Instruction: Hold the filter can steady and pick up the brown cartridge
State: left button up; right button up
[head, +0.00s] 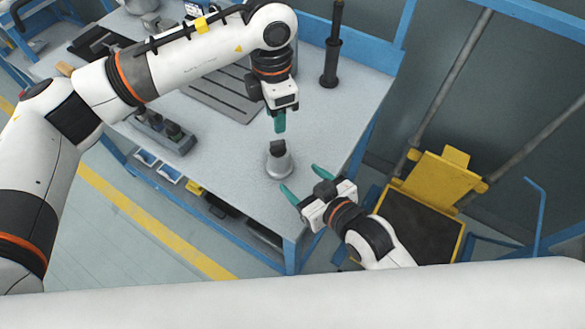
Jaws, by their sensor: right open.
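The filter can (280,164), a small grey metal cup, stands upright near the bench's front right corner. A dark brownish piece, which looks like the brown cartridge (278,147), sticks up from its top. My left gripper (280,124) points down just above the cartridge, apart from it. Its teal fingers overlap in this view, so their opening is hidden. My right gripper (304,181) is open and empty to the lower right of the can, with its teal fingers spread towards it and not clearly touching it.
A black upright post (332,58) stands at the back. A yellow-framed cart (440,180) is beyond the right edge.

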aim_at(285, 166)
jog(key=x, duration=1.1)
jog(key=shift+d, duration=0.1)
